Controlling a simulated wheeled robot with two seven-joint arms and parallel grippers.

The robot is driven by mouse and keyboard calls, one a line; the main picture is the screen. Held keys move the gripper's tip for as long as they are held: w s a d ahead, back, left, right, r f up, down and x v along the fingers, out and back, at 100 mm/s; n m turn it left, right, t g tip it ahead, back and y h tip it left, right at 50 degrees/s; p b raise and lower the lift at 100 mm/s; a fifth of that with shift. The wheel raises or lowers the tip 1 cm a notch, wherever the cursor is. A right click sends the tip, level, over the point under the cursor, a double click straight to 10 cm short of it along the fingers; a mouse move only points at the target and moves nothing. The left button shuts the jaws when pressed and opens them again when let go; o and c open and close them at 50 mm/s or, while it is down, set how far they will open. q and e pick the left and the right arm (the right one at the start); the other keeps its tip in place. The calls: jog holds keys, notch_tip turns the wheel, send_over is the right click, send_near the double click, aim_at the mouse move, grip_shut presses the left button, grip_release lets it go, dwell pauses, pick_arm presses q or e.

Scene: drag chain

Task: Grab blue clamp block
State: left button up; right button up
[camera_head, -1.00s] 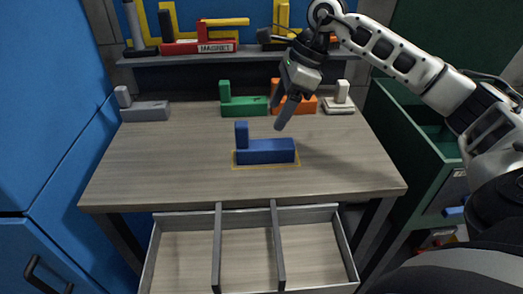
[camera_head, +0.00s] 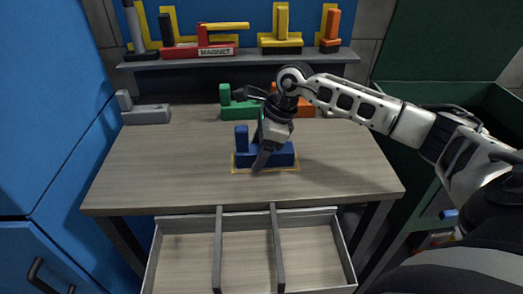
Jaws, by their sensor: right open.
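The blue clamp block (camera_head: 281,159) lies on the wooden table (camera_head: 150,170) inside a thin yellow outline. It has a low long body and an upright post at its left end. My right gripper (camera_head: 262,160) is open and has its fingers down at the block, just right of the post. One finger shows in front of the block's body; the other is mostly hidden, and I cannot tell whether they touch it. My left gripper is not in view.
A grey block (camera_head: 148,115) stands at the back left, a green block (camera_head: 237,107) and a partly hidden orange block (camera_head: 306,107) at the back. A shelf (camera_head: 180,61) with several tools runs behind. An open drawer (camera_head: 187,257) juts out in front. The table's left is clear.

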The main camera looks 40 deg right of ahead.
jog(key=c, duration=1.3)
jog(key=shift+o, duration=0.2)
jog(key=shift+r, duration=0.2)
